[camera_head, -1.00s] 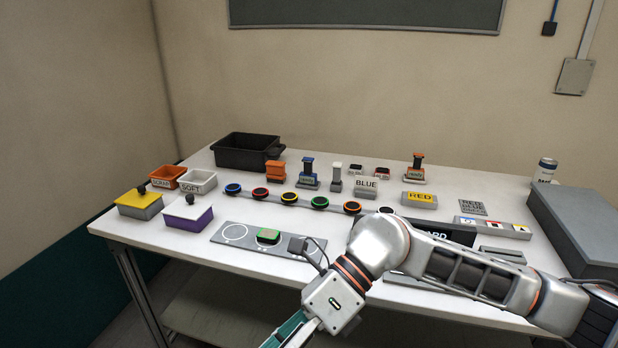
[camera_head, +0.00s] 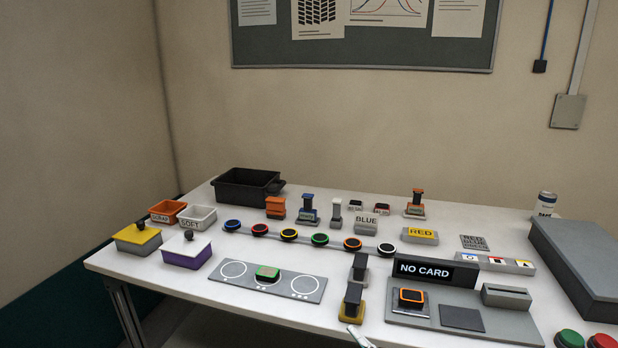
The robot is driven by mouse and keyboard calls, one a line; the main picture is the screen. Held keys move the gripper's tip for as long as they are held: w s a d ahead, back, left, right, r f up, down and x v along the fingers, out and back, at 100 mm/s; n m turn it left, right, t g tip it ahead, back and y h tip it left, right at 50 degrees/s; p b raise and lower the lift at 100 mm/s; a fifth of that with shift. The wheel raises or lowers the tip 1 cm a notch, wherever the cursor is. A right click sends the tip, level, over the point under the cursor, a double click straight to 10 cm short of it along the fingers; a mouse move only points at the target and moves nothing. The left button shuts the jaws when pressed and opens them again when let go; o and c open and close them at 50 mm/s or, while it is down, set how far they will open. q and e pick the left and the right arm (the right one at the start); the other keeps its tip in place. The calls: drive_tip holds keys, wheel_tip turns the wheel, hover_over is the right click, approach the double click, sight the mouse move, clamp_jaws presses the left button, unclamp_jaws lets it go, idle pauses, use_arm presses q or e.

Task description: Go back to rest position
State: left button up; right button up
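Neither of my grippers can be made out in the head view, and no arm link lies over the table. A small pale piece (camera_head: 360,338) pokes in at the bottom edge, and I cannot tell what it is. The table (camera_head: 215,308) shows with its objects uncovered. A grey fixture with a "NO CARD" display (camera_head: 437,271) stands at the right front. An orange-rimmed black block (camera_head: 411,297) sits on its left pad. A green-rimmed block (camera_head: 267,272) sits on the middle spot of a grey strip (camera_head: 318,284).
Dark-topped stands (camera_head: 352,302) rise left of the fixture. A yellow-lidded box (camera_head: 137,238), a purple box (camera_head: 187,252) and a black bin (camera_head: 247,187) are at left. A large grey block (camera_head: 580,265) fills the right side. Green (camera_head: 568,339) and red (camera_head: 602,341) buttons are lower right.

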drive_tip(key=s+d+f+m+g+h, duration=0.2)
drive_tip(key=s+d+f, duration=0.3)
drive_tip(key=f, duration=0.3)
drive_tip(key=s+d+f+m+g+h, duration=0.2)
drive_tip(key=s+d+f+m+h, duration=0.1)
drive_tip(key=f, duration=0.6)
drive_tip(key=s+d+f+m+g+h, duration=0.2)
drive_tip(key=s+d+f+m, duration=0.1)
drive_tip(key=s+d+f, duration=0.3)
wheel_tip(320, 180, down, 2)
drive_tip(key=shift+s+d+f+m+h, duration=0.2)
drive_tip(key=shift+s+d+m+h, duration=0.1)
drive_tip(key=shift+s+m+h, duration=0.15)
